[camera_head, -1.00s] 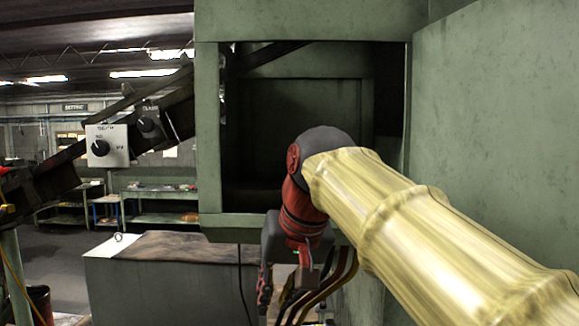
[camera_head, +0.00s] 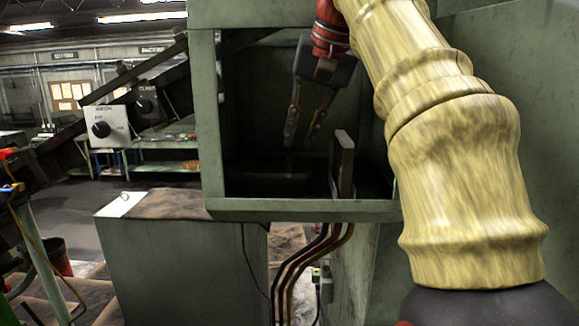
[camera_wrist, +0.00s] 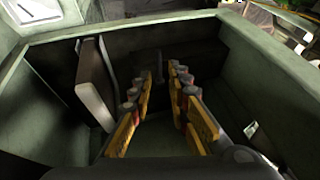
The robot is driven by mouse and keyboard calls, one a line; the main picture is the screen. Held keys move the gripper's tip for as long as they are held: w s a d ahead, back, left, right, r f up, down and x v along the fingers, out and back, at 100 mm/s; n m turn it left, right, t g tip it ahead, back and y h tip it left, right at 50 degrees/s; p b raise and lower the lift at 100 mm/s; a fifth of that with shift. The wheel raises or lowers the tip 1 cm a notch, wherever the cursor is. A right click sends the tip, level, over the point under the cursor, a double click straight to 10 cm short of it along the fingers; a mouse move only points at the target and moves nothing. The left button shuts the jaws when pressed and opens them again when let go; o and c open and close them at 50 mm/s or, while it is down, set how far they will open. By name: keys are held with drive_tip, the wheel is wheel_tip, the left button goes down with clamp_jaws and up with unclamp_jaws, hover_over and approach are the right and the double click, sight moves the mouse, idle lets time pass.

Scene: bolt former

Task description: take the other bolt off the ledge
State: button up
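My gripper (camera_head: 302,138) is inside the green machine's dark opening, pointing down, with its fingers apart. In the wrist view its two fingers (camera_wrist: 160,88) show a gap between them. A thin, dim upright shape (camera_wrist: 159,66) stands near the fingertips in the wrist view; I cannot tell whether it is a bolt. A dim horizontal edge (camera_head: 268,177), possibly the ledge, crosses the opening low down at the back. No bolt can be made out clearly in the shadow.
An upright flat plate (camera_head: 343,165) stands right of my gripper in the opening; it shows at left in the wrist view (camera_wrist: 95,83). The opening's green front rim (camera_head: 300,210) lies below. A grey cabinet (camera_head: 180,255) stands outside, and a control box (camera_head: 108,127) is at left.

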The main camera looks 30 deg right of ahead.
sight(290, 169)
drive_tip(key=shift+b+x, duration=0.5)
drive_tip(key=shift+x, duration=3.35)
drive_tip(key=shift+s+d, duration=0.1)
drive_tip(key=c, duration=0.3)
clamp_jaws()
